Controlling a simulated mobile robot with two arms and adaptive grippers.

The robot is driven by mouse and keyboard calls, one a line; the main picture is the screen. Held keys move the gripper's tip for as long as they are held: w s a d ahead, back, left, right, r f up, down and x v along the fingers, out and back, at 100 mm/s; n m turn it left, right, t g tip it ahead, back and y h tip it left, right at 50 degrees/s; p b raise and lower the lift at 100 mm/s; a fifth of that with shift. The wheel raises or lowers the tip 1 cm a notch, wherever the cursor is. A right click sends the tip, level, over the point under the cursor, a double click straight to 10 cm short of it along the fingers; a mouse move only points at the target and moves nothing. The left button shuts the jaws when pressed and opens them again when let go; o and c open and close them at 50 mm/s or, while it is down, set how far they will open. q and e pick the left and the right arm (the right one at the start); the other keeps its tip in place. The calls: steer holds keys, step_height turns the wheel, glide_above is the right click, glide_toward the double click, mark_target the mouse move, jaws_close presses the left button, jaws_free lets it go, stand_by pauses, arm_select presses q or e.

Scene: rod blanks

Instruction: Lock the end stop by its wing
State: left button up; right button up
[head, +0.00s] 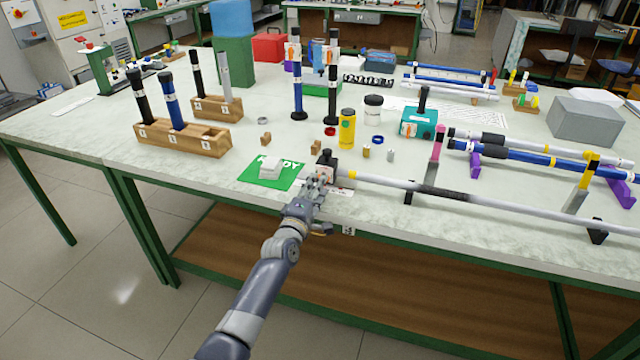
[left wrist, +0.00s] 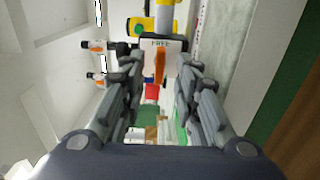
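The end stop (head: 326,160) is a dark block at the left end of a long grey rod (head: 390,183), near the table's front edge. In the left wrist view the end stop (left wrist: 174,43) carries a label that reads FREE. Its orange wing (left wrist: 159,67) stands out below the label. My left gripper (head: 317,184) is right in front of the end stop. In the left wrist view the left gripper (left wrist: 161,78) is open, with one finger on each side of the wing and gaps showing. My right gripper is not in view.
A green mat (head: 252,181) with a light grey block (head: 271,167) lies left of the end stop. A yellow bottle (head: 347,128) and small parts stand behind it. A wooden rack (head: 207,146) holds upright rods at the left. The table's front left is clear.

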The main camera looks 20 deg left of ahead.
arm_select(q)
steer(key=shift+w, duration=1.55)
jaws_close()
